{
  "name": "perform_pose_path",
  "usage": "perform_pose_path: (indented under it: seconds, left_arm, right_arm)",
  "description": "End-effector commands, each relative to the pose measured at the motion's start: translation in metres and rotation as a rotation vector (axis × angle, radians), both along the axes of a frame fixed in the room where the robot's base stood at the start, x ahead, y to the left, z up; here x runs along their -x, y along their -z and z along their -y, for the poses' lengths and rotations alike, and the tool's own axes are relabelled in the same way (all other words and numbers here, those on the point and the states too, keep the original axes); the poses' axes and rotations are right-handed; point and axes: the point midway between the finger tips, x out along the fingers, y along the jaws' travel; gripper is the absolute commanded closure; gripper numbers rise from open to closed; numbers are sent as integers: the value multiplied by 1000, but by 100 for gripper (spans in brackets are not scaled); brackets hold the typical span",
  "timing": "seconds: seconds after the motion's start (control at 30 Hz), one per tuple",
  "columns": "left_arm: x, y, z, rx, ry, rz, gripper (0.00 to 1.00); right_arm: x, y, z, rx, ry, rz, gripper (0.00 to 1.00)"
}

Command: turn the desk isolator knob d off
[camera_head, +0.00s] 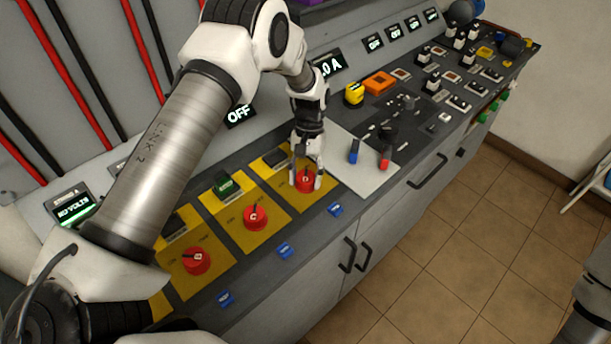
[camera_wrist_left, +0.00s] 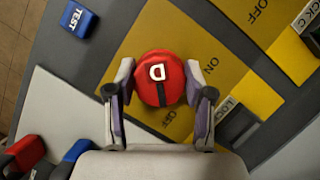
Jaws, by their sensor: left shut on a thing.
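The red isolator knob D (camera_head: 305,183) sits on a yellow plate on the sloped desk, right of the red knob C (camera_head: 255,217). My left gripper (camera_head: 306,178) comes down over knob D with a finger on each side. In the left wrist view, knob D (camera_wrist_left: 160,78) shows its white letter D and a dark bar between the two fingertips of my left gripper (camera_wrist_left: 160,92). The gripper is shut on the knob. The ON and OFF marks show on the yellow plate beside it. An arm link of mine shows at the lower right of the head view; its gripper is out of view.
Another red knob (camera_head: 196,260) lies further left. Blue TEST buttons (camera_head: 335,209) line the front edge. A pale panel with a blue lever (camera_head: 354,151) and a red lever (camera_head: 385,158) stands close right of knob D. An OFF display (camera_head: 240,115) is behind.

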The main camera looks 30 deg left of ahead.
Motion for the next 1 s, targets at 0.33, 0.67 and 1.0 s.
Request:
perform_pose_path:
  seconds: [0.33,0.67,1.0]
  left_arm:
    - [1,1,0,0,0,-2,22]
    - [-11,-25,-3,0,0,3,22]
    - [-40,-98,-12,0,0,1,22]
  right_arm:
    - [0,0,0,0,0,0,60]
    - [0,0,0,0,0,0,60]
    - [0,0,0,0,0,0,60]
